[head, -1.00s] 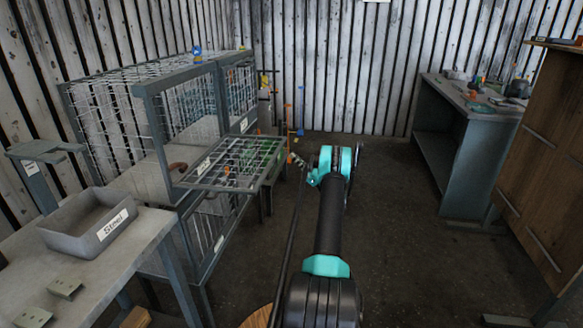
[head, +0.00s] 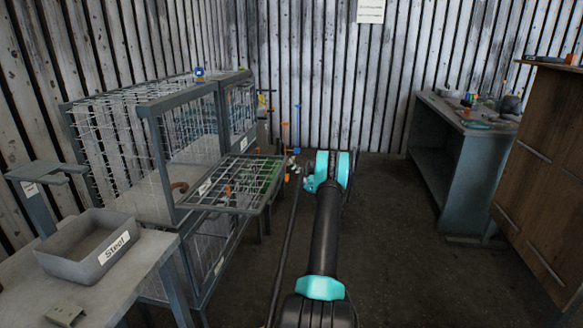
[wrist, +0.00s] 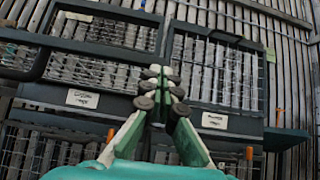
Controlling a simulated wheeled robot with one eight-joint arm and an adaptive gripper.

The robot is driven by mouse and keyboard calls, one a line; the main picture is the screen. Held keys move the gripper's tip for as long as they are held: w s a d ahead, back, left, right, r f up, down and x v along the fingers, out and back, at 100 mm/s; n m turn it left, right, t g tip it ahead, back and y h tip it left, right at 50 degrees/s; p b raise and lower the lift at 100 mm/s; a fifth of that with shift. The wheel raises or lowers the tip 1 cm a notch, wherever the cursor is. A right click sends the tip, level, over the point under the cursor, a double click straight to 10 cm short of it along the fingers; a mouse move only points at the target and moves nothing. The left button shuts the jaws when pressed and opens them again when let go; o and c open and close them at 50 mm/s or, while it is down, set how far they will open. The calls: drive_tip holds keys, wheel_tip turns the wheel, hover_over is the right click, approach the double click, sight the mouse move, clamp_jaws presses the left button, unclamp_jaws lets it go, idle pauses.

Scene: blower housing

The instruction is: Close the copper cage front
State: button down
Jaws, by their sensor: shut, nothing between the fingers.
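The cage front (head: 235,186) is a grey-framed wire mesh panel. It hangs folded down, sticking out about level from the open left cage bay (head: 182,175). I cannot read its label, so I cannot confirm it is the copper one. My gripper (wrist: 163,88) is shut and empty, its dark round finger pads together, pointing at the cages in the wrist view. A dark rounded frame with mesh (wrist: 40,65), apparently the lowered front, lies left of the fingers there, apart from them. In the head view my arm ends just right of the panel; the fingers are mostly hidden.
The neighbouring cage bay (head: 241,107) has its mesh front upright. A grey bin labelled Steel (head: 68,262) sits on the table (head: 150,248) at left. A workbench (head: 468,130) and wooden panel (head: 543,170) stand at right. The floor (head: 390,250) between is clear.

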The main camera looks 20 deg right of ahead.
drive_tip(key=w+a+r+g+h, duration=0.2)
drive_tip(key=r+h, duration=0.1)
drive_tip(key=r, duration=0.5)
drive_tip(key=w+a+r+g+h, duration=0.1)
drive_tip(key=a+r+h, duration=0.15)
drive_tip(key=r, duration=0.55)
drive_tip(key=w+a+r+g+h, duration=0.2)
drive_tip(key=a+r+h, duration=0.1)
drive_tip(key=r, duration=0.5)
drive_tip(key=w+a+r+g+h, duration=0.1)
drive_tip(key=w+a+r, duration=0.3)
drive_tip(key=a, duration=0.4)
drive_tip(key=w+a+r+g+h, duration=0.1)
drive_tip(key=w+a+r, duration=0.4)
drive_tip(key=w+a, duration=0.1)
drive_tip(key=shift+w+a, duration=0.35)
drive_tip(key=shift+a, duration=0.5)
drive_tip(key=shift+r+h, duration=0.1)
drive_tip(key=shift+h, duration=0.15)
